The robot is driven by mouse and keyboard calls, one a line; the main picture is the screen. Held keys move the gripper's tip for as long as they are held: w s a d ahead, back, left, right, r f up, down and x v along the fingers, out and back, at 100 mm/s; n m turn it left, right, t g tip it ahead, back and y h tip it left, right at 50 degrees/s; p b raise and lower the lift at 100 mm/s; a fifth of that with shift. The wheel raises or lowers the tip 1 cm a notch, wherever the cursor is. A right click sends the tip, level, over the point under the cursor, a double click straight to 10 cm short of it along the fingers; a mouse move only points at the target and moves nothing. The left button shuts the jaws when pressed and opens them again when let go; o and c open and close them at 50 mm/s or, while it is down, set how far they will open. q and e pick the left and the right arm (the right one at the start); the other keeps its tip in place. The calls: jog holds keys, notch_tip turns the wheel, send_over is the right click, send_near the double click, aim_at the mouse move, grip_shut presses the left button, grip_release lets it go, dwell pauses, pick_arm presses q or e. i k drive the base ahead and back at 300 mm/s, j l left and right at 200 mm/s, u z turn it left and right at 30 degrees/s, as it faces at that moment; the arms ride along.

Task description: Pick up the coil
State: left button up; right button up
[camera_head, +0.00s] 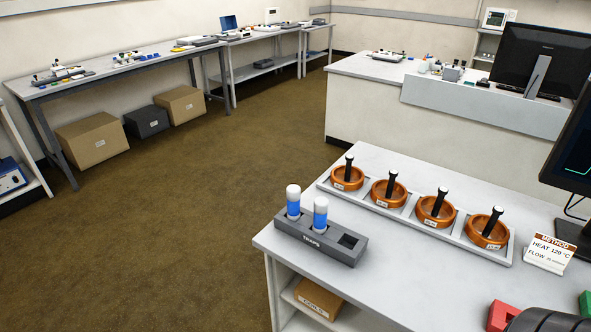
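Several copper-coloured coils stand in a row in a light grey tray (459,241) on the near table. Each is a round ring with an upright black handle and a small white label. From left to right they are the first coil (342,184), the second coil (379,197), the third coil (425,217) and the last coil (477,239). The label text is too small to read. Neither gripper can be made out in view. A dark rounded shape at the bottom right edge may be part of my arm.
A grey rack (318,242) marked TRAPS holds two blue-and-white vials, with one empty slot. A METHOD card (549,252) stands right of the tray. Red (501,316) and green (585,303) pieces show at bottom right. A monitor (573,150) overhangs the right edge.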

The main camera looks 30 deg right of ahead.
aim_at(347, 179)
jog(key=i+j+u, duration=0.2)
jog(key=i+u, duration=0.15)
jog(key=i, duration=0.25)
jog(key=i+u, duration=0.3)
jog(key=i, duration=0.3)
jog(key=i+z, duration=0.3)
jog(key=i, duration=0.3)
jog(key=i+j+z, duration=0.3)
jog(key=i, duration=0.3)
jog(key=i+l+z, duration=0.1)
jog(key=i+z, duration=0.15)
jog(key=z, duration=0.2)
jog(key=i+z, duration=0.25)
jog(key=z, duration=0.2)
jog(key=i+j+z, duration=0.1)
jog(key=i+z, duration=0.15)
jog(key=z, duration=0.15)
